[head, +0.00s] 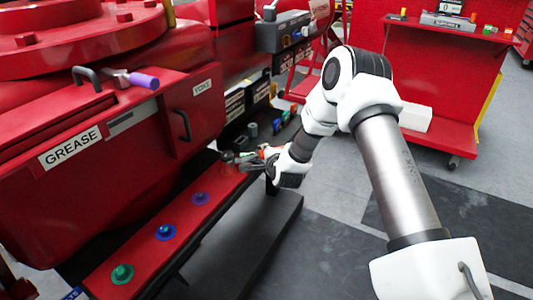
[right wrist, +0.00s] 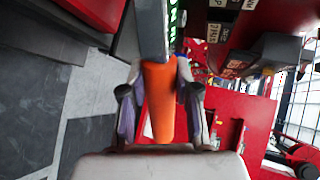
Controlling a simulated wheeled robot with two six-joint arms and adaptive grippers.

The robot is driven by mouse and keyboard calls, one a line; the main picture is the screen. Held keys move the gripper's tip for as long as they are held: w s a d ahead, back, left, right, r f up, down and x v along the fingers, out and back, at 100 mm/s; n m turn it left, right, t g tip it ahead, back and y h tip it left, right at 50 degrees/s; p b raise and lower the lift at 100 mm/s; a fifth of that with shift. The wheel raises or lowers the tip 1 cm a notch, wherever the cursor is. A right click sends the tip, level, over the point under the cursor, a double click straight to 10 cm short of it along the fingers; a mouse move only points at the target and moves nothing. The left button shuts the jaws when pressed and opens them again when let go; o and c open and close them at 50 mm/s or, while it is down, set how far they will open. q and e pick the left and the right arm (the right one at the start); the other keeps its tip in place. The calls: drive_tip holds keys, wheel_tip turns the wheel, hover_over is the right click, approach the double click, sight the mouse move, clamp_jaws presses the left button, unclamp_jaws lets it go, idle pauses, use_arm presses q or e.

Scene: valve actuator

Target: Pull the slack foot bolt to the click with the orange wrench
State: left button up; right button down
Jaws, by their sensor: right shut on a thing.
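My right gripper (right wrist: 160,105) is shut on the orange handle of the wrench (right wrist: 159,95). The wrench's grey shaft runs up out of the right wrist view, so its head is hidden there. In the head view the right gripper (head: 257,162) is low over the far part of the red foot rail (head: 143,258), and only a little of the wrench shows. Foot bolts stand in a row on the rail: a green one (head: 122,273), a blue one (head: 165,232) and a purple-blue one (head: 201,198). A darker fitting (head: 227,157) is beside the gripper. I cannot tell which bolt is slack, or whether the wrench touches one.
The red machine body (head: 120,130) with GREASE and YOKE labels rises left of the rail. A purple-handled tool (head: 143,80) lies on its ledge. A red cart (head: 445,80) stands at the back right. The floor (head: 330,240) right of the rail is clear.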

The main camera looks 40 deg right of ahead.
drive_tip(key=shift+s+a+r+m+g+h, duration=0.1)
drive_tip(key=shift+s+a+m+g+h, duration=0.3)
drive_tip(key=shift+s+m+h, duration=0.35)
drive_tip(key=shift+w, duration=0.1)
drive_tip(key=shift+a, duration=0.1)
drive_tip(key=shift+s+a+m+g+h+b, duration=0.15)
drive_tip(key=shift+s+a+m+g+h, duration=0.15)
drive_tip(key=shift+s+m+h, duration=0.25)
drive_tip(key=shift+s+a+m+g+h+b, duration=0.15)
drive_tip(key=shift+s+a+m+g+h, duration=0.15)
drive_tip(key=shift+s+m+h, duration=0.15)
drive_tip(key=shift+s+a+m+g+h, duration=0.8)
drive_tip(key=shift+m+g+h, duration=0.15)
drive_tip(key=shift+m, duration=0.1)
drive_tip(key=shift+a, duration=0.1)
